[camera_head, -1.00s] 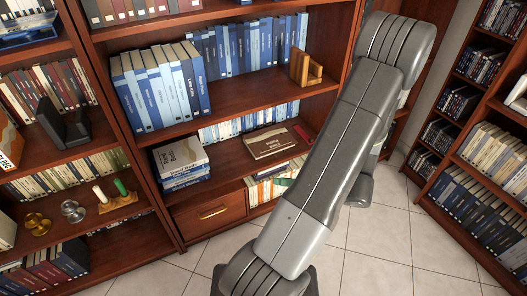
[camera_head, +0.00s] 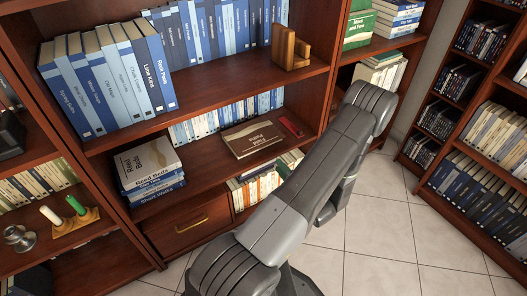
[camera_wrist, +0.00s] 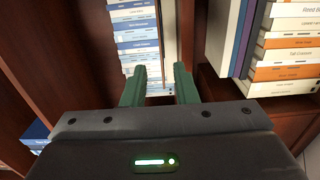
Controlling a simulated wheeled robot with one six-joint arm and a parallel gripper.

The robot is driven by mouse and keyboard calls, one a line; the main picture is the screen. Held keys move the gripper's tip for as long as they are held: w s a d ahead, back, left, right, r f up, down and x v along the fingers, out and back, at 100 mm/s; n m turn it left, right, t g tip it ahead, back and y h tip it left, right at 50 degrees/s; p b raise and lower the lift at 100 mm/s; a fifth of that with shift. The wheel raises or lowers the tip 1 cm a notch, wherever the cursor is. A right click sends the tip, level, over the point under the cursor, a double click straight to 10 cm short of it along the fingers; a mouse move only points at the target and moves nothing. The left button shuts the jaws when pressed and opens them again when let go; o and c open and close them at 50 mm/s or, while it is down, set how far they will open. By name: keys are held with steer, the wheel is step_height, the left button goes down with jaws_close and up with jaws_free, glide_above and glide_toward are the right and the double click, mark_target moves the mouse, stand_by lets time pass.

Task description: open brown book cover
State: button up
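The brown book (camera_head: 251,138) lies flat with its cover closed on a lower shelf of the wooden bookcase, in the head view. A small red object (camera_head: 291,127) lies just right of it. My gripper (camera_wrist: 160,88) shows in the wrist view with its two green fingers apart and nothing between them. It faces shelves of books, and I cannot make out the brown book there. In the head view my arm reaches up at the right of the brown book, and the gripper itself is hidden.
A stack of books (camera_head: 150,170) stands left of the brown book. A drawer (camera_head: 190,222) is below the shelf. A wooden bookend (camera_head: 291,48) stands on the shelf above. The tiled floor (camera_head: 385,235) is clear at the right.

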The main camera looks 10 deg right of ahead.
mark_target(262, 147)
steer(key=b+x, duration=0.2)
steer(key=x, duration=0.8)
steer(key=shift+w+a, duration=0.15)
steer(key=shift+w, duration=0.25)
jaws_close()
steer(key=shift+f, duration=0.1)
stand_by(0.7)
